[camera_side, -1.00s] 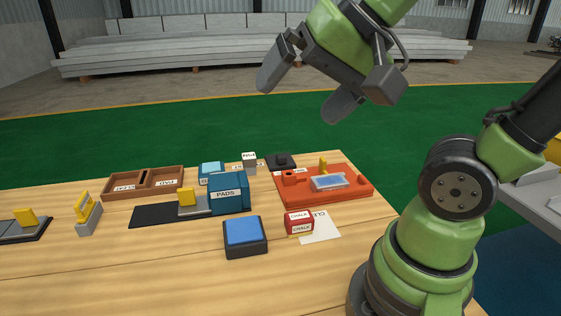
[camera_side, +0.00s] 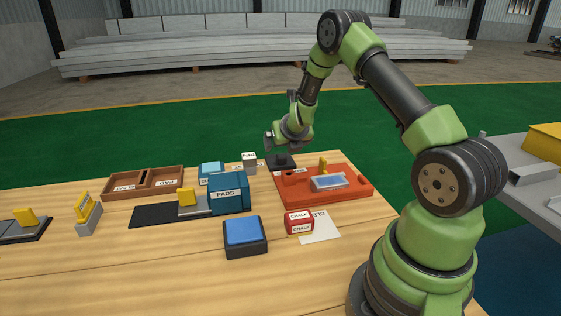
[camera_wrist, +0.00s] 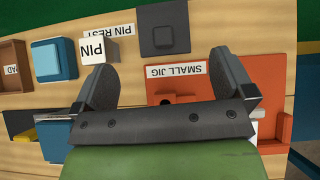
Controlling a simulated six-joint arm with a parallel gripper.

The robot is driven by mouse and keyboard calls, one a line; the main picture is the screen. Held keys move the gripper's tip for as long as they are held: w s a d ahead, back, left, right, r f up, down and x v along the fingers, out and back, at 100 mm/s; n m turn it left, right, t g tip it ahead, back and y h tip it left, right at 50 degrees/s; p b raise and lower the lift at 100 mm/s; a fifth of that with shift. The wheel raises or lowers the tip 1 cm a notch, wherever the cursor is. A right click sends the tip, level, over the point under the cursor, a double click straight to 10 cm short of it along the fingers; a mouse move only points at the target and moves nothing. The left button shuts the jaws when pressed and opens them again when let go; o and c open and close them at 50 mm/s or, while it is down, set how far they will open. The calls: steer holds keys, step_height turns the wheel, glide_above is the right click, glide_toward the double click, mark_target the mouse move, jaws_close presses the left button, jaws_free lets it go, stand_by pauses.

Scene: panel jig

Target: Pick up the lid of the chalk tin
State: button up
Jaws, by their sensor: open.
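The chalk tin (camera_side: 299,229) is a small red and white box labelled CHALK on the table's near right part. Its lid (camera_side: 298,216) is on top, red with a white CHALK label, and looks seated on the tin. My gripper (camera_side: 274,142) is open and empty, high over the far part of the table near the dark knobbed block, well behind the tin. In the wrist view my gripper (camera_wrist: 165,68) has its two fingers spread wide. The tin does not show in the wrist view.
The red jig (camera_side: 350,193) with a blue-topped plate lies between gripper and tin. A blue pad on a black base (camera_side: 244,236) is left of the tin. The PADS box (camera_side: 230,192) stands behind that. A white paper label (camera_side: 320,230) lies beside the tin.

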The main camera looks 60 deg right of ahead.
mark_target(281, 154)
steer(key=shift+m, duration=0.3)
steer(key=x, duration=0.4)
steer(key=shift+s+d+f, duration=0.1)
steer(key=shift+s+f, duration=0.05)
steer(key=shift+s, duration=0.1)
steer(key=shift+x, duration=3.2)
steer(key=shift+f, duration=0.1)
steer(key=shift+c, duration=0.5)
steer(key=c, duration=0.5)
